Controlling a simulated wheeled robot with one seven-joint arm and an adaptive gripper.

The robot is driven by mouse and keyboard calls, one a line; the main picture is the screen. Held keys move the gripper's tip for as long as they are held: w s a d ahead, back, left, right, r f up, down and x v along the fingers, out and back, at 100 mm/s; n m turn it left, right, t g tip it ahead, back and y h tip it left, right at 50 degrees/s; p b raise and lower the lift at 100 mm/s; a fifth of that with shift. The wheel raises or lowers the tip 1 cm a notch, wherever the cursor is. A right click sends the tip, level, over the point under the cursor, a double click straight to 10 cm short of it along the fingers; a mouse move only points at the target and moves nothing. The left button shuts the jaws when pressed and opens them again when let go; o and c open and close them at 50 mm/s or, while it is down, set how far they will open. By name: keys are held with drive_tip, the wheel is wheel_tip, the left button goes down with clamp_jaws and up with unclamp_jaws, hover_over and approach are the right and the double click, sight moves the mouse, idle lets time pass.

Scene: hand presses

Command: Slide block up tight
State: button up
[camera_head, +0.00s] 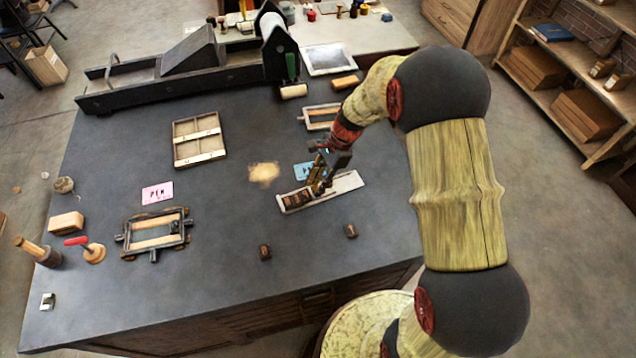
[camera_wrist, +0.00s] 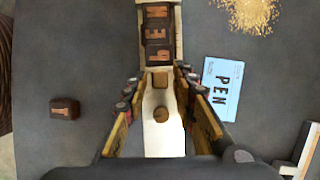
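A long pale composing stick (camera_head: 347,185) lies on the dark bench; its channel also shows in the wrist view (camera_wrist: 165,143). Several dark brown letter blocks (camera_wrist: 158,32) stand in a row at its far end. Just nearer, a small tan square piece (camera_wrist: 160,80) and a round knob (camera_wrist: 161,114) sit in the channel, apparently the slide block. A narrow pale strip shows between the letters and the square piece. My gripper (camera_head: 318,180) is low over the stick. Its fingers (camera_wrist: 158,92) are spread on either side of the channel, with no clear contact on the slide block.
Loose letter blocks (camera_head: 265,252) (camera_head: 351,231) lie near the bench front. A tan powder patch (camera_head: 264,173), a framed form (camera_head: 155,234) and a divided tray (camera_head: 199,139) lie to the left.

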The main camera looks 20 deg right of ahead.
sight(331, 182)
drive_tip(key=shift+o, duration=0.6)
drive_tip(key=shift+w+d+r, duration=0.1)
drive_tip(key=shift+d+r, duration=0.1)
drive_tip(key=shift+r, duration=0.15)
drive_tip(key=v, duration=1.1)
drive_tip(key=shift+r, duration=0.1)
